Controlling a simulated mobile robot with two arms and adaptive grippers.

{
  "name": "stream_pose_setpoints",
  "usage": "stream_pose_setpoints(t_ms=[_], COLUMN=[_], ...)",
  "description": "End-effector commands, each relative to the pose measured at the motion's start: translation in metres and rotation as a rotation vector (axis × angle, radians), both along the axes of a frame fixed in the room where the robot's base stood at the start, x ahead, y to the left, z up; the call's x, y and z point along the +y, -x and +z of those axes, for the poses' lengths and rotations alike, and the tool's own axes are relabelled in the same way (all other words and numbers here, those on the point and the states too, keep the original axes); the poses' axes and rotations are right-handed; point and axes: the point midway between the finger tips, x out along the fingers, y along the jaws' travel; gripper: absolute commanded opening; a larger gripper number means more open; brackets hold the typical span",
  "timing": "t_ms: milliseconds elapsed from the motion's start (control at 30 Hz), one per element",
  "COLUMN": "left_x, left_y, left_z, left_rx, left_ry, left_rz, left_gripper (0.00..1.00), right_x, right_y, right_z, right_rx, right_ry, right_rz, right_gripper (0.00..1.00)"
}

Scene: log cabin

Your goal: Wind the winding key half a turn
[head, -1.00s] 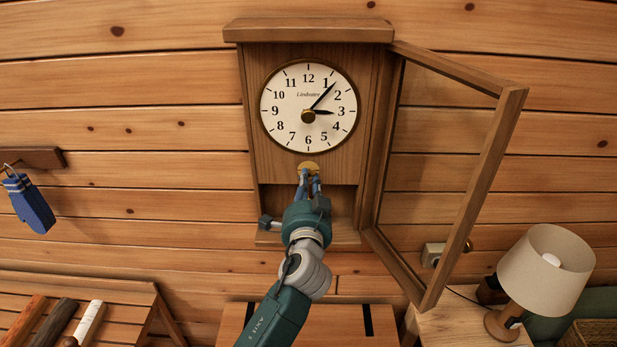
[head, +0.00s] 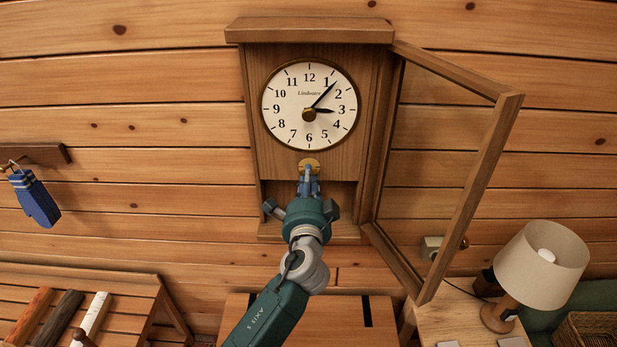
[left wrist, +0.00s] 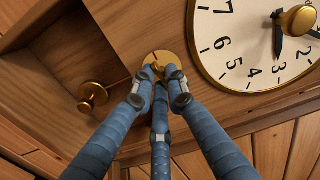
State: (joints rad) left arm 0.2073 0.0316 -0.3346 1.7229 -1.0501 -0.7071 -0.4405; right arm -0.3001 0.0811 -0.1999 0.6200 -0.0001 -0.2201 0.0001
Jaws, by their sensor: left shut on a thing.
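The wooden wall clock (head: 262,120) has a white dial (head: 290,120) with the hands near seven minutes past three. Below the dial is a round brass plate (head: 310,162), which also shows in the left wrist view (left wrist: 170,58). My left gripper (head: 309,178) reaches up to this plate from below. Its blue fingers are closed together on the brass winding key (left wrist: 156,67) at the plate. The fingertips hide most of the key, so its angle is hard to read. My right gripper is in neither view.
The clock's glazed door (head: 468,205) stands open to the right of my arm. A brass knob-like piece (left wrist: 92,96) sits in the lower recess. A lamp (head: 540,265) stands lower right; a blue mitten (head: 36,200) hangs at left.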

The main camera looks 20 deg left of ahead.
Motion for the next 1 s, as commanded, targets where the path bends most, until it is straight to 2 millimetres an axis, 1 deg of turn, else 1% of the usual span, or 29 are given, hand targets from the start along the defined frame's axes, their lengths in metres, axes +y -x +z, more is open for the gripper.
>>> stream_pose_setpoints(t_ms=[33,267,300,367,633,733,867,1000], left_x=[-0.001,-0.001,-0.001,-0.001,0.000,-0.002,-0.007,-0.016], left_y=[0.001,0.001,0.001,0.001,0.001,0.005,0.023,0.052], left_z=[-0.006,-0.007,-0.007,-0.007,-0.003,-0.003,-0.004,-0.004], left_rx=[0.012,0.013,0.013,0.012,0.006,0.005,0.006,0.008], left_ry=[0.001,0.003,0.004,0.003,0.003,0.003,0.004,0.005], left_rz=[0.000,0.000,0.000,0.000,0.000,-0.001,0.000,-0.001], left_gripper=[0.00,0.00,0.19,0.29,0.29,0.29,0.29,0.29], right_x=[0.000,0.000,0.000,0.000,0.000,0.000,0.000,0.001], right_y=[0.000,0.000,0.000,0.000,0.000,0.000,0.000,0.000], right_z=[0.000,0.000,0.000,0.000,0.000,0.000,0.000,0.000], right_rx=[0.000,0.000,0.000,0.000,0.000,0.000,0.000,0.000], right_ry=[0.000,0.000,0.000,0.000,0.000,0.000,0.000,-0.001], right_rz=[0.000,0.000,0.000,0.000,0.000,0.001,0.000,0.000], right_gripper=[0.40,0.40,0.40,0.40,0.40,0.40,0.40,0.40])
